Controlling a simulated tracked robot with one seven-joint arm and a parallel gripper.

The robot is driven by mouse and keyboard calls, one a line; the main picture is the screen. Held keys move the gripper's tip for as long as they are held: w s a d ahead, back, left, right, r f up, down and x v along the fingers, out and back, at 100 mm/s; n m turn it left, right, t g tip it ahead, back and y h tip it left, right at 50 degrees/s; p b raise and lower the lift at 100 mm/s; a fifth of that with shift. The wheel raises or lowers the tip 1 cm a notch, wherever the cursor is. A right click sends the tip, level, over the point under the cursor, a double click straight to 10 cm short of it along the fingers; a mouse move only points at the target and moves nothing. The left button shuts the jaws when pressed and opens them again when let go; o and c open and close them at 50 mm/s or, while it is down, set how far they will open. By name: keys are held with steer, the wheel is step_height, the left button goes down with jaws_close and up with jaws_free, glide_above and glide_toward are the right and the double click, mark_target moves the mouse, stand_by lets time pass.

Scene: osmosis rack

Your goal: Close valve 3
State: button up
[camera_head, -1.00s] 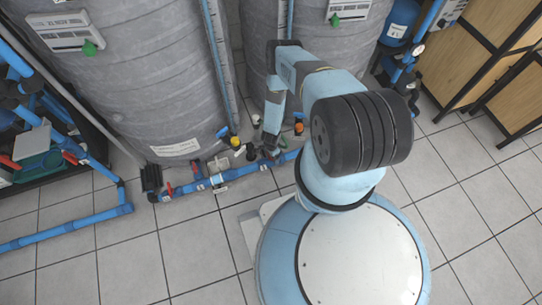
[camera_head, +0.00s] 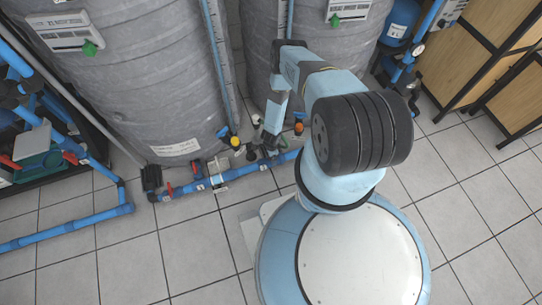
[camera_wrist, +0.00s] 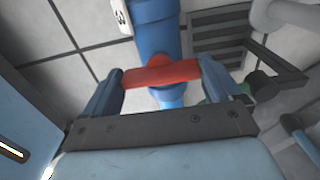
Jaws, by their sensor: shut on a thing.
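The red valve handle (camera_wrist: 162,74) lies across a blue pipe (camera_wrist: 155,38) in the wrist view, roughly crosswise to it and slightly tilted. A white tag (camera_wrist: 121,14) with a dark mark, possibly a 3, is on the pipe at the top edge. My gripper (camera_wrist: 160,80) has one finger at each end of the handle and is shut on it. In the head view my gripper (camera_head: 269,142) is down at the blue floor pipe (camera_head: 240,172) between the grey tanks; the handle there is hidden by the gripper.
Two big grey tanks (camera_head: 150,75) stand close behind the pipe. Other red handles (camera_head: 170,188) sit further left on it. A grey grate (camera_wrist: 215,40) and a dark bent bar (camera_wrist: 285,72) are right of the gripper. Tiled floor (camera_head: 190,240) is clear in front.

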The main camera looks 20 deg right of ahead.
steer(key=o, duration=0.7)
steer(key=shift+o, duration=0.2)
step_height(320, 180, up, 14)
steer(key=shift+f, duration=0.15)
stand_by(0.4)
